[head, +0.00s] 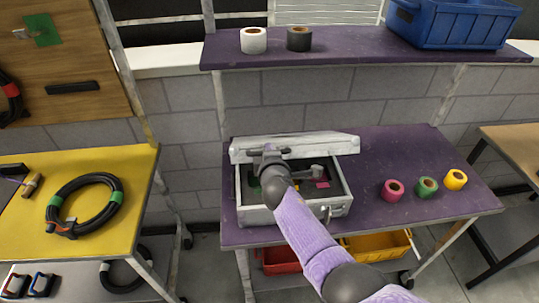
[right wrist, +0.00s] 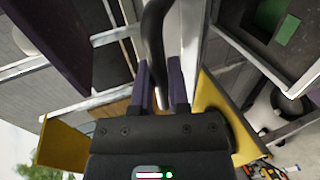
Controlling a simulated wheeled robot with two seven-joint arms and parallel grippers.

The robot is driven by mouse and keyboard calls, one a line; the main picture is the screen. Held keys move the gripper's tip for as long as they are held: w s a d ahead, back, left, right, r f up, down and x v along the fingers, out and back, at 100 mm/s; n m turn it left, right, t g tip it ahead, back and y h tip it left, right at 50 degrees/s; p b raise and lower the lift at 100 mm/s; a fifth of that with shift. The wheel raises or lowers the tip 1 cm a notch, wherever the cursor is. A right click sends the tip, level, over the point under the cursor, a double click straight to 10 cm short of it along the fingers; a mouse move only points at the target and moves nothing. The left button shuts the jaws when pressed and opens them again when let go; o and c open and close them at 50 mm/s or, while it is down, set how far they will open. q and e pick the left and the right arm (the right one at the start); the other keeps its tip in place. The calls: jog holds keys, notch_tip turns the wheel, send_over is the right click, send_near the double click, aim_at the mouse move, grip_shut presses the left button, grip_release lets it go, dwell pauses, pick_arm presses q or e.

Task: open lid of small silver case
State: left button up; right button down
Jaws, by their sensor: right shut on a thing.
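The small silver case (head: 292,214) sits on the purple table, and its inside shows. Its lid (head: 330,145) is raised along the back edge and looks roughly upright. My right gripper (head: 266,158) is over the case's back left part, at the lid. In the right wrist view the gripper (right wrist: 161,85) is shut on a dark curved handle (right wrist: 153,35), which seems to belong to the lid. Green and pink pieces show inside the case, partly hidden by my right arm. My left gripper is not in view.
Pink (head: 392,189), green (head: 427,187) and yellow (head: 455,180) tape rolls stand on the purple table (head: 380,150) right of the case. A shelf (head: 350,45) above holds two rolls and a blue crate (head: 455,25). A yellow table (head: 30,225) with a cable coil (head: 84,205) is left.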

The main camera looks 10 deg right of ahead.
jog(key=c, duration=0.6)
grip_release()
jog(key=shift+c, duration=0.2)
jog(key=shift+s+r, duration=0.1)
jog(key=p+v, duration=0.5)
jog(key=v, duration=0.4)
jog(key=shift+s, duration=0.35)
